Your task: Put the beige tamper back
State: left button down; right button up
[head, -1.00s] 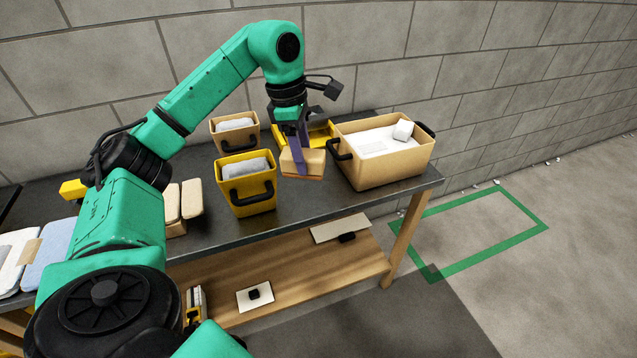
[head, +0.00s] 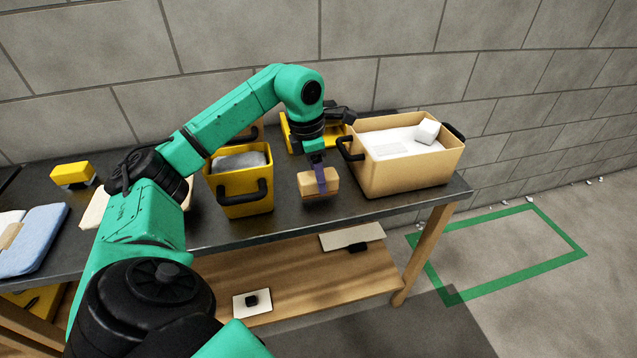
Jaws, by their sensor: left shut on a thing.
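The beige tamper (head: 332,183) is a small tan block with a darker lower edge. My left gripper (head: 319,176), with purple fingers, points down and is shut on it. The tamper is over the front part of the dark tabletop, between the yellow bin (head: 240,207) and the large beige bin (head: 410,178). I cannot tell whether its underside touches the tabletop. Behind my left wrist is a yellow tray or holder (head: 290,133), partly hidden by the arm. My right gripper is not in view.
The yellow bin holds grey material. The beige bin holds white material and a white block (head: 427,131). A smaller tan bin is mostly hidden behind my arm. Folded cloths (head: 38,240) and a yellow block (head: 72,175) lie left. The tabletop (head: 290,215) is clear in front of the tamper.

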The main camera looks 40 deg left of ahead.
aim_at(311, 176)
pick_arm(q)
notch_tip(311, 176, down, 2)
jog(key=shift+f, duration=0.1)
jog(key=shift+c, duration=1.1)
grip_release()
jog(key=shift+r, duration=0.25)
jog(key=r, duration=0.4)
jog(key=s+r+p, duration=0.1)
jog(key=r, duration=0.2)
jog(key=a+r, duration=0.1)
jog(key=r, duration=0.3)
jog(key=shift+s+r+p, duration=0.25)
jog(key=shift+r+p, duration=0.05)
jog(key=shift+r, duration=0.05)
